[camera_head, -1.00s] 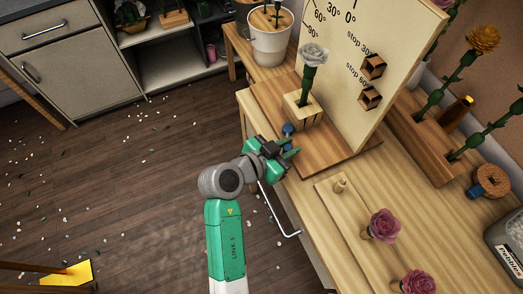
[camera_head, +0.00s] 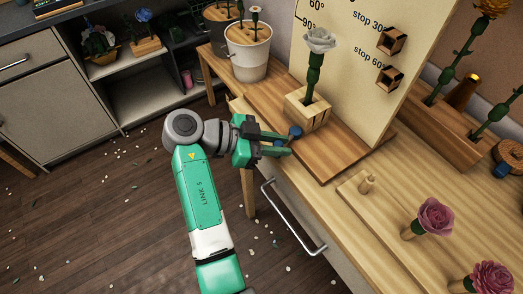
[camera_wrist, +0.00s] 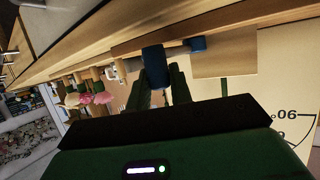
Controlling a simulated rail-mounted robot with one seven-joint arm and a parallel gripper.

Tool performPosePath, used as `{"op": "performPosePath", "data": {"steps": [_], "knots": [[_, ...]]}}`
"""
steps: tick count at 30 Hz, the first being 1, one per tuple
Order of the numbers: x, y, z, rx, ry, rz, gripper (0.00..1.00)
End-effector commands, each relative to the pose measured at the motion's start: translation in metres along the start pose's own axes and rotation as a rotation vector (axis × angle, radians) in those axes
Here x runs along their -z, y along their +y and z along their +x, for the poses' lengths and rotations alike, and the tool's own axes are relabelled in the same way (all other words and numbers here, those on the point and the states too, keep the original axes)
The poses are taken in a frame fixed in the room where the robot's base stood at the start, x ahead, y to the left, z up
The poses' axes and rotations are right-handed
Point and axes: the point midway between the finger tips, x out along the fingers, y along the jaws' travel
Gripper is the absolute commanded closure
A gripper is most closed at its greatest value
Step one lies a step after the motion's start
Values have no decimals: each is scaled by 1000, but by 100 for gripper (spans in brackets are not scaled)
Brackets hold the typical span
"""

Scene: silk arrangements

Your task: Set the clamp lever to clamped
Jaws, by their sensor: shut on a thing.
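The clamp lever has a blue grip (camera_wrist: 153,62), which lies at the fingertips of my gripper (camera_wrist: 161,88) in the wrist view. A second blue part (camera_wrist: 197,44) sits beside it, close to the wooden block. In the head view, my gripper (camera_head: 284,144) is shut on the lever, at the front left of the wooden clamp block (camera_head: 308,111). A small blue end (camera_head: 295,131) shows just past the fingers, and the fingers hide much of the lever. A white rose (camera_head: 319,40) on a green stem stands upright in the block.
A board (camera_head: 345,60) with angle marks and two wooden stops (camera_head: 391,40) stands behind the block. Pink roses (camera_head: 436,216) and a peg (camera_head: 367,184) are at the right. A drawer handle (camera_head: 293,217) sticks out below the bench edge. The floor at the left has scattered petals.

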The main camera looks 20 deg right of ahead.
Motion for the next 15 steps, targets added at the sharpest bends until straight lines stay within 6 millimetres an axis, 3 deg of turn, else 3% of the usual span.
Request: {"op": "performPosePath", "data": {"steps": [15], "knots": [[1,0,10,-48,-3,15,100]]}}
